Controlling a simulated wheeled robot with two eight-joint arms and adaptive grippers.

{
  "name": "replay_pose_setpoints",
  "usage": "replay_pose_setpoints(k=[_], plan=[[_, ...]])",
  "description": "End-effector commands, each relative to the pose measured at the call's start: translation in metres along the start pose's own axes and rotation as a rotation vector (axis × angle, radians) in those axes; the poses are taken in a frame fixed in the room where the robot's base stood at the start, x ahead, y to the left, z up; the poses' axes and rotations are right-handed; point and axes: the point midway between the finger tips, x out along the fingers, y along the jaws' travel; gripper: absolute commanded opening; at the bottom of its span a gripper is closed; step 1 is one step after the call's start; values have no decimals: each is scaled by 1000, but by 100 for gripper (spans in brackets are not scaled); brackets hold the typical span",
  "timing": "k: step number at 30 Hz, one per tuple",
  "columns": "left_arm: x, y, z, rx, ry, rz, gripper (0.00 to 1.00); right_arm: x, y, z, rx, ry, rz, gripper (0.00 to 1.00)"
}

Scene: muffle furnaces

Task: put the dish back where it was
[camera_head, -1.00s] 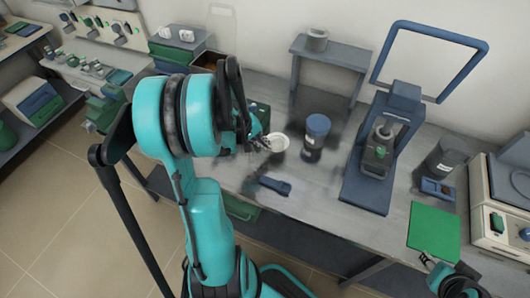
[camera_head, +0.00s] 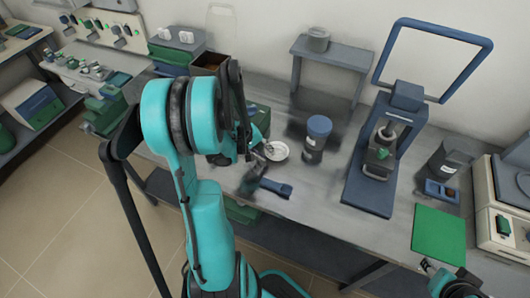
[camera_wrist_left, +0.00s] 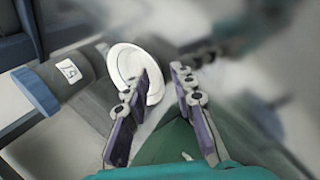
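The dish (camera_head: 279,151) is a round, shallow white dish on the grey bench, left of a dark canister with a blue lid. It looks level and resting on the bench. It also shows in the left wrist view (camera_wrist_left: 124,62), partly behind one finger. My left gripper (camera_head: 263,153) is at the dish's left side. In the left wrist view my left gripper (camera_wrist_left: 158,105) has its two fingers apart, with a gap between them; one finger overlaps the dish rim, and contact is unclear. My right gripper (camera_head: 430,266) is at the lower right, mostly cut off.
The canister (camera_head: 313,147) stands close right of the dish. A dark blue tool (camera_head: 275,188) lies in front. A blue stand (camera_head: 372,185), green mat (camera_head: 439,235) and furnace (camera_head: 495,210) are further right. A small grey shelf (camera_head: 335,54) stands behind.

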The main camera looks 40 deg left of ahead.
Motion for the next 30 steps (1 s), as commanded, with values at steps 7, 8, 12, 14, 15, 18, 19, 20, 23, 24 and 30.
replay_pose_setpoints(k=[7,8,12,14,15,18,19,20,23,24,30], plan=[[-10,2,0,-1,1,0,26,-6,0,-4,0,0,0,40],[-15,3,0,-1,1,0,26,-8,0,-6,0,0,0,40],[-46,3,0,-3,0,0,26,-18,0,-13,0,0,0,40],[-60,3,0,-4,1,0,26,-23,0,-16,0,0,0,40],[-69,3,0,-3,1,0,26,-26,0,-19,0,0,0,40],[-90,3,0,-3,1,0,26,-32,0,-23,0,0,0,40],[-96,3,0,-3,0,-1,26,-34,0,-24,0,0,0,40],[-100,3,0,-2,0,-1,26,-35,0,-25,0,0,0,40],[-113,2,0,-2,1,0,26,-38,0,-27,0,0,0,40],[-117,2,0,-2,1,0,26,-39,0,-28,0,0,0,40],[-124,2,1,3,0,-1,26,-40,0,-29,0,0,0,40]])
